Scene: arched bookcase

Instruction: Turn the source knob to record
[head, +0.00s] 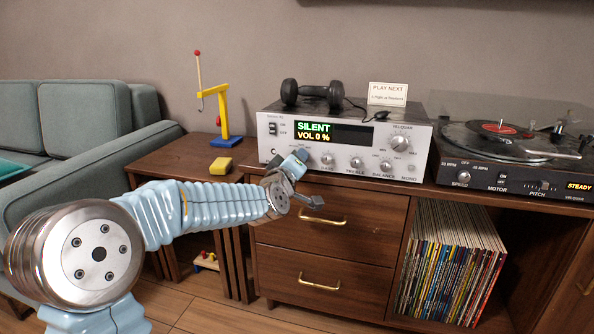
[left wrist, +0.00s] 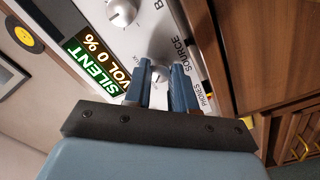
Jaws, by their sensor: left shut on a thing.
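The silver amplifier (head: 262,130) stands on the wooden cabinet. Its display (head: 318,132) reads SILENT and VOL 0 %. My left gripper (head: 301,157) is at the lower left of the amplifier's front. In the left wrist view my left gripper (left wrist: 163,90) has its two blue fingers on either side of the small source knob (left wrist: 160,74), shut on it, with the SOURCE label beside it. The fingers hide much of the knob, and I cannot tell where its pointer is. In the head view the gripper covers the knob. My right gripper is not in view.
Other knobs line the amplifier's front, with a large volume knob (head: 400,143) at right. Headphones (head: 312,93) and a PLAY NEXT card (head: 388,93) are on top. A turntable (head: 500,150) stands to the right. A yellow block (head: 221,166) lies on the side table at left.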

